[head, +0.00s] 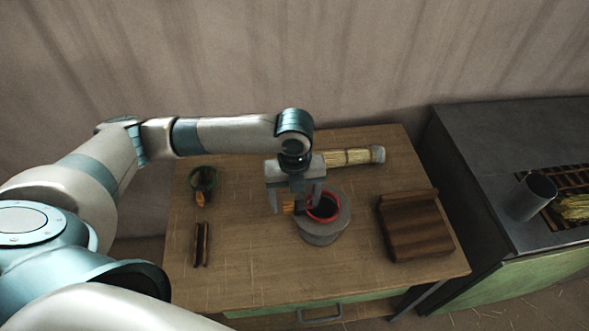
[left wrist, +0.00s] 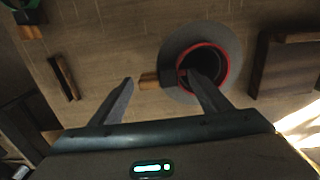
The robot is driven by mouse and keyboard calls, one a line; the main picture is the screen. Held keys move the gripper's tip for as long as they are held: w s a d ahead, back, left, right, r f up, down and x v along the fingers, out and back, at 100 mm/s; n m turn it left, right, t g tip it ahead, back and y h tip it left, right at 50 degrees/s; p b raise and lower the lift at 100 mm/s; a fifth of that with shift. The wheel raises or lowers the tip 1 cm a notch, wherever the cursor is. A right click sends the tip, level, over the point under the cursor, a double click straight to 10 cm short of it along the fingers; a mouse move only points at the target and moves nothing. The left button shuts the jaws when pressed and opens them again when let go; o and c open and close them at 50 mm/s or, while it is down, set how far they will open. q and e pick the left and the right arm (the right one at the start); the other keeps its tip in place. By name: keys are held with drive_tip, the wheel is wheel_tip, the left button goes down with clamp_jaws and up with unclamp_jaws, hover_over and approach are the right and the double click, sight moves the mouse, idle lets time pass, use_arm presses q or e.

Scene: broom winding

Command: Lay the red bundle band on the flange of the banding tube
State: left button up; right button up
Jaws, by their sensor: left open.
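The red bundle band (head: 335,213) is a ring with a small wooden tab (head: 289,208) on its left side. The band lies around the dark opening of the grey banding tube (head: 321,238), inside its wide flange; it also shows in the left wrist view (left wrist: 229,70). The tab reaches left past the flange's edge. My left gripper (head: 296,205) is open, its fingers apart on either side of the tab. In the left wrist view the left gripper (left wrist: 160,79) has one finger over the tube opening. My right gripper is not in view.
A straw bundle (head: 350,157) lies behind the tube. A green band (head: 204,177) with a wooden tab and dark wooden strips (head: 201,244) are at left. A dark wooden block (head: 413,228) stands at right. The front of the wooden table (head: 258,285) is clear.

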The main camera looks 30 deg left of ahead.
use_arm(q)
wheel_tip(320, 180, up, 16)
drive_tip(key=b, duration=0.2)
drive_tip(key=shift+s, duration=0.15)
idle(0.7)
